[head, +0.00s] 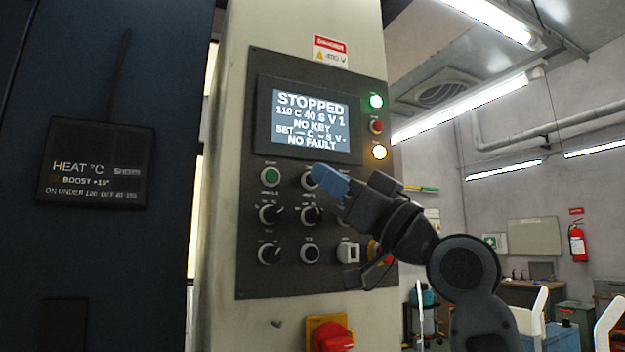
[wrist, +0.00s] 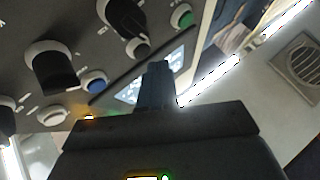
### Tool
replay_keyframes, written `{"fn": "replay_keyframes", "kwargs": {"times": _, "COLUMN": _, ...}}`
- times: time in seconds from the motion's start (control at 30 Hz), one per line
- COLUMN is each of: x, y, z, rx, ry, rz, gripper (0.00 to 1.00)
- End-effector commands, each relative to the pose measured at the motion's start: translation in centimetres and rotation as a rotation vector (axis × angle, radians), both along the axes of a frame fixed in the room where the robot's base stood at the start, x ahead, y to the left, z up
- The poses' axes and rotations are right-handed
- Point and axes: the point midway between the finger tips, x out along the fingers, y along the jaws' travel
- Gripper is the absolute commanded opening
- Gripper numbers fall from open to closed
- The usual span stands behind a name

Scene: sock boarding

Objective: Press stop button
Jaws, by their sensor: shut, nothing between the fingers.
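The control panel (head: 250,225) is on a cream column, and its screen (head: 310,115) reads STOPPED, NO KEY, NO FAULT. A dark round button with a pale ring (head: 307,181) sits right of the green button (head: 270,176); its label is not legible, so I cannot confirm it is the stop button. My gripper (head: 329,180), with blue fingertips, is shut and empty in front of that row, partly covering the dark button. In the wrist view, the fingers (wrist: 154,85) are near the dark button (wrist: 138,47); whether they touch the panel I cannot tell.
A red button (head: 389,259) is partly hidden by my arm. A red rotary switch (head: 332,338) is at the bottom. A blue button (wrist: 95,82) shows in the wrist view. A dark cabinet (head: 90,260) stands left.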

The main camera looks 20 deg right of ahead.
Motion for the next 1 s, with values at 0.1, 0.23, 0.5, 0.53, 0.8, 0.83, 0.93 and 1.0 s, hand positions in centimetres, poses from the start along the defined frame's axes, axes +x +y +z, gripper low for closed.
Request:
{"fn": "replay_keyframes", "kwargs": {"times": 0.1, "x": 0.0, "y": 0.0, "z": 0.0, "rx": 0.0, "ry": 0.0, "rz": 0.0, "gripper": 0.0}}
{"fn": "replay_keyframes", "kwargs": {"times": 0.23, "x": 0.0, "y": 0.0, "z": 0.0, "rx": 0.001, "ry": 0.0, "rz": -0.001, "gripper": 0.0}}
{"fn": "replay_keyframes", "kwargs": {"times": 0.5, "x": -1.7, "y": -0.1, "z": 0.0, "rx": 0.0, "ry": -0.001, "rz": -0.001, "gripper": 0.0}}
{"fn": "replay_keyframes", "kwargs": {"times": 0.53, "x": -2.0, "y": -0.1, "z": 0.0, "rx": 0.0, "ry": -0.001, "rz": -0.001, "gripper": 0.0}}
{"fn": "replay_keyframes", "kwargs": {"times": 0.8, "x": -4.4, "y": 0.0, "z": 0.0, "rx": -0.001, "ry": 0.0, "rz": -0.001, "gripper": 0.0}}
{"fn": "replay_keyframes", "kwargs": {"times": 0.83, "x": -4.6, "y": 0.0, "z": 0.0, "rx": -0.001, "ry": 0.0, "rz": -0.001, "gripper": 0.0}}
{"fn": "replay_keyframes", "kwargs": {"times": 0.93, "x": -4.9, "y": 0.0, "z": 0.0, "rx": -0.001, "ry": 0.001, "rz": 0.0, "gripper": 0.0}}
{"fn": "replay_keyframes", "kwargs": {"times": 1.0, "x": -5.0, "y": 0.0, "z": 0.0, "rx": -0.001, "ry": 0.001, "rz": 0.0, "gripper": 0.0}}
